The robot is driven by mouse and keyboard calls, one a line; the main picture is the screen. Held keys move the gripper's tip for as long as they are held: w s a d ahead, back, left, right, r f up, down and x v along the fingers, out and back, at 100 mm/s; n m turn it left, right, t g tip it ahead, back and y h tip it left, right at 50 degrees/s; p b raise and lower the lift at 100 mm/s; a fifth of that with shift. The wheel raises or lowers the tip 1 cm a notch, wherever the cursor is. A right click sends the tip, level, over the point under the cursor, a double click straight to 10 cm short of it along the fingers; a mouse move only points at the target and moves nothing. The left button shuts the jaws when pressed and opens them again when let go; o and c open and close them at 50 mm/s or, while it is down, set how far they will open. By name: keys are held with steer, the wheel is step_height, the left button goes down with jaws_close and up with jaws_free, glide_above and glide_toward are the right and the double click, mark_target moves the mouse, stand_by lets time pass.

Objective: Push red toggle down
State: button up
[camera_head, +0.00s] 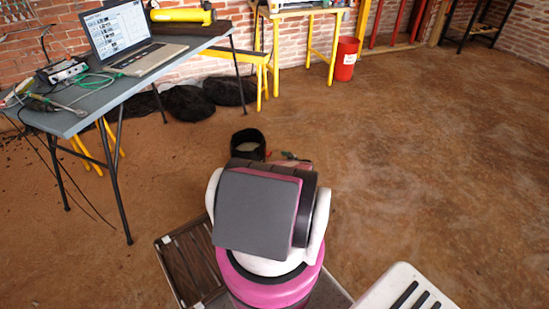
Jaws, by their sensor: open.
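No red toggle can be made out in the head view. My own arm, in pink, white and dark grey, fills the lower middle of the picture and hides what lies behind it. My gripper cannot be made out; no fingers show.
A grey table (108,98) with an open laptop (122,35) stands at upper left. Dark bags (190,103) lie by the brick wall. A black, bucket-like object (248,142) shows just beyond my arm. A red bucket (345,60) stands farther back. The brown floor at right is clear.

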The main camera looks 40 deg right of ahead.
steer(key=shift+v, duration=1.2)
steer(key=shift+a, duration=0.1)
